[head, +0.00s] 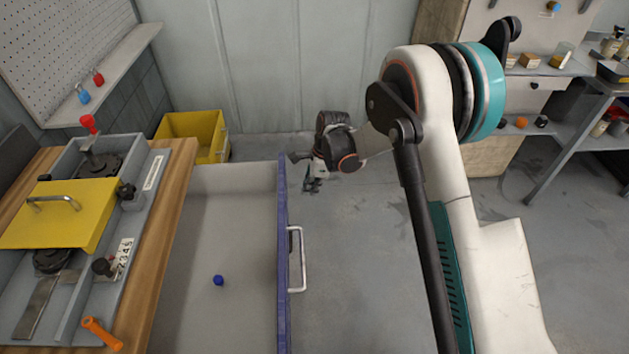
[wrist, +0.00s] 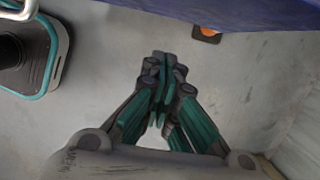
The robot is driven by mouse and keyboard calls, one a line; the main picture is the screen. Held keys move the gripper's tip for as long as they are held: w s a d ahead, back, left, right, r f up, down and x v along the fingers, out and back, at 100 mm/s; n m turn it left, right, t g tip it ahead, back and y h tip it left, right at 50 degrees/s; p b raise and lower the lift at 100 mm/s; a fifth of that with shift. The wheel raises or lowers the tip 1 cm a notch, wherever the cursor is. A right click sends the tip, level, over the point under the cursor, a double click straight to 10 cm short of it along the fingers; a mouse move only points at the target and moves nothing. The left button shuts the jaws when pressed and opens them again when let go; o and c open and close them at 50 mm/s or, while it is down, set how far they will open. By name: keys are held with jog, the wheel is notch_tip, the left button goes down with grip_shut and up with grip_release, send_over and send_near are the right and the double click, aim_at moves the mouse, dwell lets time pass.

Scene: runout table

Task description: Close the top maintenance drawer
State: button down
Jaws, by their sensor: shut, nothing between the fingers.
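The top maintenance drawer (head: 228,240) is pulled out from the wooden-topped bench on the left in the head view. Its blue front panel (head: 282,262) carries a white bar handle (head: 301,258). A small blue ball (head: 218,280) lies inside the drawer. My gripper (head: 311,186) is near the far end of the front panel, on its outer side, and looks apart from the handle. In the wrist view my gripper (wrist: 163,80) has its fingers together with nothing between them. The blue panel (wrist: 220,12) and part of the white handle (wrist: 18,10) show at the top edge.
A yellow bin (head: 195,135) stands on the floor behind the drawer. Shelves (head: 590,100) stand at the back right.

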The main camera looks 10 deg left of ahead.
jog(key=shift+s+a+f+b, duration=0.1)
jog(key=shift+s+a+b, duration=0.1)
jog(key=shift+a, duration=0.5)
jog(key=shift+s+a+f+b, duration=0.1)
jog(key=shift+s+a+b, duration=0.1)
jog(key=shift+a, duration=0.45)
jog(key=shift+s+a+b, duration=0.1)
jog(key=shift+a+b, duration=0.1)
jog(key=shift+a, duration=0.5)
jog(key=s+a, duration=0.2)
jog(key=a, duration=0.7)
jog(key=s+a, duration=0.2)
jog(key=a, duration=0.7)
jog(key=s+a, duration=0.2)
jog(key=a, duration=0.8)
jog(key=shift+s, duration=0.35)
jog(key=shift+d, duration=0.1)
